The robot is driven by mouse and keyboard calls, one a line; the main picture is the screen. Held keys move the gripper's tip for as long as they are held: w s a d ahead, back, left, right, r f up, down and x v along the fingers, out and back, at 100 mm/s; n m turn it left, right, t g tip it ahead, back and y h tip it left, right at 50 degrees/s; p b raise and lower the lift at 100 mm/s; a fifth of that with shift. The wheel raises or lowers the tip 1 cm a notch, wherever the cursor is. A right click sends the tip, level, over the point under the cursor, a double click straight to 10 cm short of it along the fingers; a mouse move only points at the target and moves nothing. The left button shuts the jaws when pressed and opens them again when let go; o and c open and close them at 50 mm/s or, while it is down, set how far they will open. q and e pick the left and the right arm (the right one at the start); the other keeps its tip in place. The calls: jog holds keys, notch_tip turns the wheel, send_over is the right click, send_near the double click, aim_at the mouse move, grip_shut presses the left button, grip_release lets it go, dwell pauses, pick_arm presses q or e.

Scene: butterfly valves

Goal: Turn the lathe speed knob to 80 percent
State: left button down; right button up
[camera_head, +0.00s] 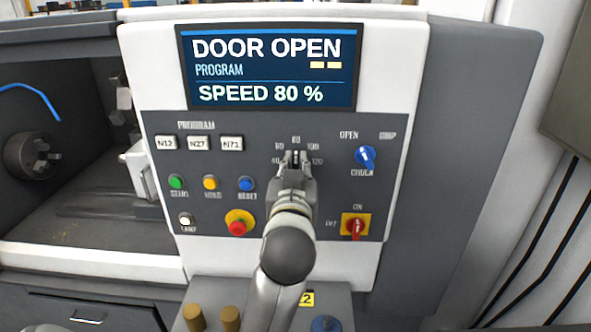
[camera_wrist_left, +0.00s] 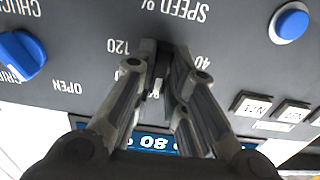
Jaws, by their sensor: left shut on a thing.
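The speed knob sits on the dark control panel (camera_head: 335,205), inside a dial marked 40, 60, 80, 100 and 120. My left gripper (camera_head: 295,158) is at the dial, its fingers shut on the knob. In the head view the gripper hides most of the knob. In the left wrist view the two fingers (camera_wrist_left: 163,88) close around it, between the 120 and 40 marks, with the panel upside down. The display (camera_head: 270,67) reads DOOR OPEN, PROGRAM and SPEED 80 %. My right gripper does not show.
A blue chuck knob (camera_head: 365,157) and a red switch on a yellow plate (camera_head: 356,226) are right of the dial. A blue button (camera_head: 246,184) and a red emergency button (camera_head: 238,226) are to its left. The lathe chuck (camera_head: 30,155) shows in the open bay.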

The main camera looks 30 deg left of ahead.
aim_at(297, 112)
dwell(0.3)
pick_arm(q)
jog(key=c, duration=1.5)
grip_release()
jog(key=shift+o, duration=0.2)
jog(key=shift+w, duration=0.1)
jog(key=shift+r, duration=5)
jog(key=shift+f, duration=0.15)
